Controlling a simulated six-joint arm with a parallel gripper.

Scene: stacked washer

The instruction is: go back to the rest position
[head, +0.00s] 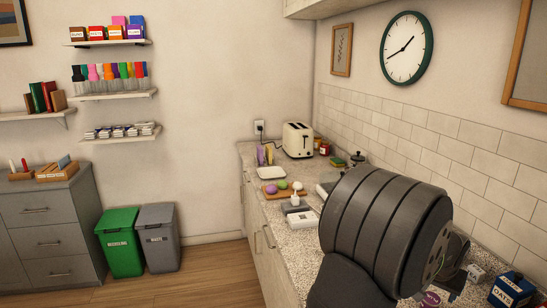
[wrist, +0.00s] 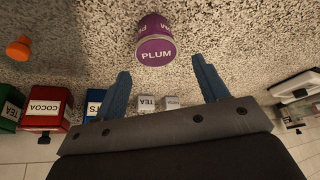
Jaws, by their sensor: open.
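My gripper (wrist: 161,70) shows in the wrist view with its two blue fingers spread apart and nothing between them. A purple can labelled PLUM (wrist: 155,52) stands on the speckled counter just beyond the fingertips, apart from them. A purple-topped can (head: 430,299) shows partly below the arm there.
In the wrist view, a green TEA tin (wrist: 10,108), a red COCOA tin (wrist: 45,107) and small white boxes (wrist: 147,103) stand near the fingers. An orange knobbed object (wrist: 18,48) is at left. In the head view, a toaster (head: 298,140) and cutting board (head: 283,190) stand farther back.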

